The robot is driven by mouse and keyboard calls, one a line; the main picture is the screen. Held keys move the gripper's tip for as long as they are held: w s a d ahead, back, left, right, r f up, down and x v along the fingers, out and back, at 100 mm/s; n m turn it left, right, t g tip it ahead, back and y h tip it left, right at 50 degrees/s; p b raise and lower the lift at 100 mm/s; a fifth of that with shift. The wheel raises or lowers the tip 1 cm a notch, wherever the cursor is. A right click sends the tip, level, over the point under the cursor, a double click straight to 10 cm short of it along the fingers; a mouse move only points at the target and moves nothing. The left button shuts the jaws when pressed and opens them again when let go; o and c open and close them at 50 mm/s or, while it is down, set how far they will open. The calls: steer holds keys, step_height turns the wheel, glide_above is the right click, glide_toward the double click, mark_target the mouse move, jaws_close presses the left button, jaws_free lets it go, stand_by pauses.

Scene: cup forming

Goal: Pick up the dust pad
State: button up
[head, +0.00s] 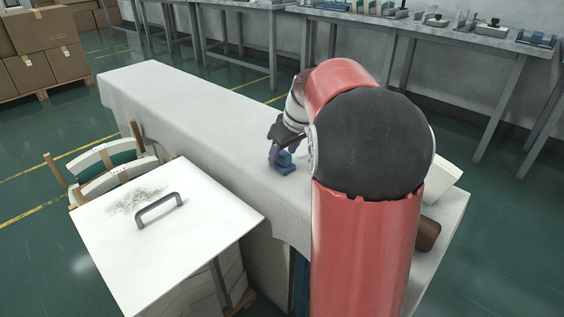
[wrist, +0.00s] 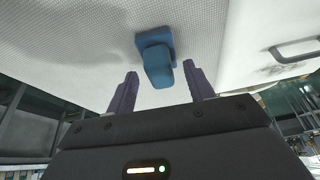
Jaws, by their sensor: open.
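The dust pad is a blue block with a raised grip (head: 285,161). It sits on the long table covered in white cloth (head: 190,105). In the wrist view the blue pad (wrist: 156,62) lies ahead of my fingers, near the gap between them. My gripper (wrist: 160,88) is open with nothing between its two purple fingers. In the head view my gripper (head: 271,155) is beside and slightly above the pad, partly hidden by my arm.
A white panel (head: 110,225) with a dark handle (head: 160,209) and a grey dusty smudge (head: 135,199) is at the left front. The cloth left of the pad is clear. Workbenches (head: 460,38) line the back.

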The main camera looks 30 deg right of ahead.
mark_target(282, 152)
steer(key=shift+w+a+f, duration=0.15)
steer(key=shift+w+f, duration=0.05)
steer(key=shift+f, duration=0.35)
steer(key=c, duration=1.1)
steer(key=shift+r, duration=0.15)
step_height(282, 152, up, 20)
steer(key=p, duration=0.3)
